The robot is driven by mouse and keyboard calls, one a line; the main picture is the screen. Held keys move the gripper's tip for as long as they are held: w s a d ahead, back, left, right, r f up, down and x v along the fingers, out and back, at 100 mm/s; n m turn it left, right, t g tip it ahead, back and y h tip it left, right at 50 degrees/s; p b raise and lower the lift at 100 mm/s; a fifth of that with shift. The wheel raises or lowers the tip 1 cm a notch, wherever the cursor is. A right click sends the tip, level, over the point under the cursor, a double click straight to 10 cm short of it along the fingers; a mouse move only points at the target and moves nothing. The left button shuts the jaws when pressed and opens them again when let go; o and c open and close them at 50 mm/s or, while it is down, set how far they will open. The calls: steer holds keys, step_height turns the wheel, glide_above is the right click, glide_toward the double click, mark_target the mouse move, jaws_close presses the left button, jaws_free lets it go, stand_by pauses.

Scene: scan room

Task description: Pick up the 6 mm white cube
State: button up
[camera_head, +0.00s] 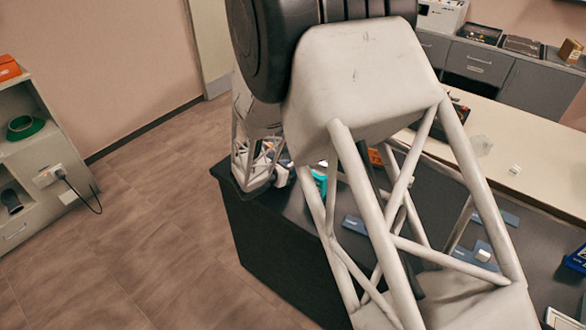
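A small white block (483,254) sits on or beside a blue plate on the dark worktop (530,262), at the lower right, seen between my arm's struts. Another small white piece (515,169) lies on the pale bench top. I cannot tell which of them, if either, is the 6 mm white cube; both are too small to read. My arm's white truss links and black joint fill the middle of the view and hide much of the worktop. My gripper's fingers do not show.
A teal object (319,181) is near the dark worktop's left end. A blue plate (355,227) lies in front of it. A clear piece (481,145) is on the pale bench (552,182). A shelf unit (50,160) stands left; the floor (150,235) between is open.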

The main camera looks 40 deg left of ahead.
steer(key=shift+c, duration=0.7)
steer(key=shift+r, duration=0.15)
step_height(320, 180, up, 10)
stand_by(0.8)
